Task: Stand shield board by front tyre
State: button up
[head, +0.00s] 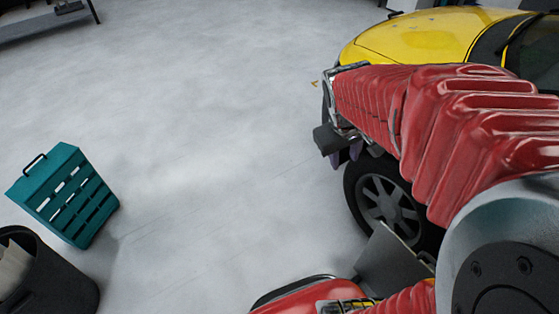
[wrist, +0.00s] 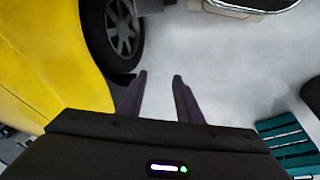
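A flat grey panel (head: 393,266), which looks like the shield board, shows tilted at the lower right of the head view. It is just below the car's front tyre (head: 388,204), and my arm and body hide part of it. I cannot tell whether it touches the tyre. The tyre also shows at the upper left of the wrist view (wrist: 122,30). My gripper (head: 343,157) is in front of the car's front end, above the floor. In the wrist view its two purple fingers (wrist: 160,77) are apart, with only floor showing between them.
The yellow car (head: 430,32) fills the right side, close to my arm. A teal slatted box with a handle (head: 66,196) stands on the left. A dark bin (head: 55,285) with pale contents is at the lower left. The floor between is clear.

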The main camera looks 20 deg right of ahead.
jog(key=s+a+r+t+y, duration=0.1)
jog(key=s+a+r, duration=0.2)
jog(key=a, duration=0.5)
jog(key=s+a+r+t+y, duration=0.2)
jog(key=s+a+r, duration=0.1)
jog(key=a, duration=0.6)
jog(key=shift+s+a+r+t, duration=0.25)
jog(key=shift+s+r+t, duration=0.1)
jog(key=shift+r, duration=0.15)
jog(key=shift+d, duration=0.1)
